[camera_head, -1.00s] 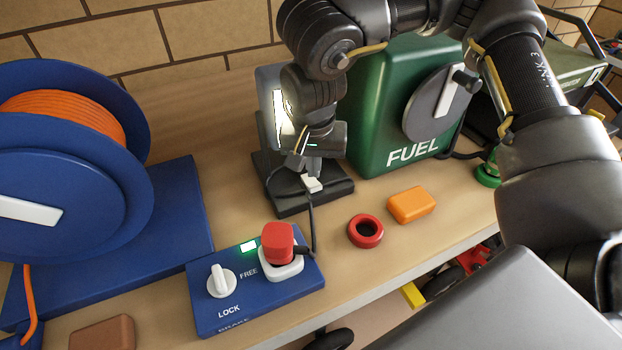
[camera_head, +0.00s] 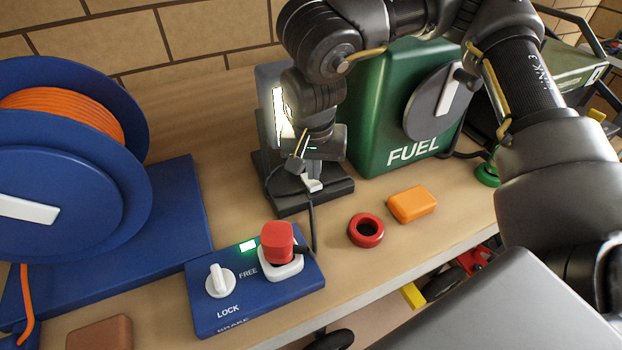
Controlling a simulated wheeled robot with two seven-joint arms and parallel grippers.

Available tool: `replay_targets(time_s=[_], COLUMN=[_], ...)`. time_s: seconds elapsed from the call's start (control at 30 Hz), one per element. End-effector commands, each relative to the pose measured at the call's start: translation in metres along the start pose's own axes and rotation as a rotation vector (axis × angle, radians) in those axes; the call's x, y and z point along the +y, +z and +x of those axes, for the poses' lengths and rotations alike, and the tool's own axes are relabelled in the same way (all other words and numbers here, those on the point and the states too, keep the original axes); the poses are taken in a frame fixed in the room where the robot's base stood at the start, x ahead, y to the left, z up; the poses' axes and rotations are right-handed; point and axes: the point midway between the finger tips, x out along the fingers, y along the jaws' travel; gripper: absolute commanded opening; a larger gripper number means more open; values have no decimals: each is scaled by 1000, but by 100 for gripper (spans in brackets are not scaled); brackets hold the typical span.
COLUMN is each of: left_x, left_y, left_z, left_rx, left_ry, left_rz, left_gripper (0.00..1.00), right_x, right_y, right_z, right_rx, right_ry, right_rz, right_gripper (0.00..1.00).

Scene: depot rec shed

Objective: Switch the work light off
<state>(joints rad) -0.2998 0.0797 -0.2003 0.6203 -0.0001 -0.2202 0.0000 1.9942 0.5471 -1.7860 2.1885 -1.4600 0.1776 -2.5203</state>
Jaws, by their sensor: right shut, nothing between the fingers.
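The work light stands behind my right gripper. Its lit panel (camera_head: 282,115) glows white and is partly hidden by my right arm. Its black base (camera_head: 338,190) rests on the bench, with a cable running forward from it to the blue box. A small white switch (camera_head: 313,185) sits on the front of the base. My right gripper (camera_head: 303,170) is shut and empty, pointing down with its fingertips right at the switch. I cannot tell whether they touch it. My left gripper is not in view.
A green fuel can (camera_head: 385,120) stands close to the right of the light. A blue brake box (camera_head: 245,305) with a red plug (camera_head: 277,240), a red ring (camera_head: 366,231) and an orange block (camera_head: 412,204) are in front. A blue cable reel (camera_head: 60,235) fills the left.

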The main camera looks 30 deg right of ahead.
Motion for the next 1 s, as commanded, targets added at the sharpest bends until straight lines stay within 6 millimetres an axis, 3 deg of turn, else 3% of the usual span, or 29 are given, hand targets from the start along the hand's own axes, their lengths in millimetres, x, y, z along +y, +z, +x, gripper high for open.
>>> replay_targets(time_s=[1.0], left_x=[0], left_y=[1], left_z=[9], left_rx=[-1], left_ry=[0], left_rz=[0], left_gripper=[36], right_x=[0], right_y=[2], right_z=[14], right_rx=[0], right_ry=[0], right_rz=[0], right_gripper=[0])
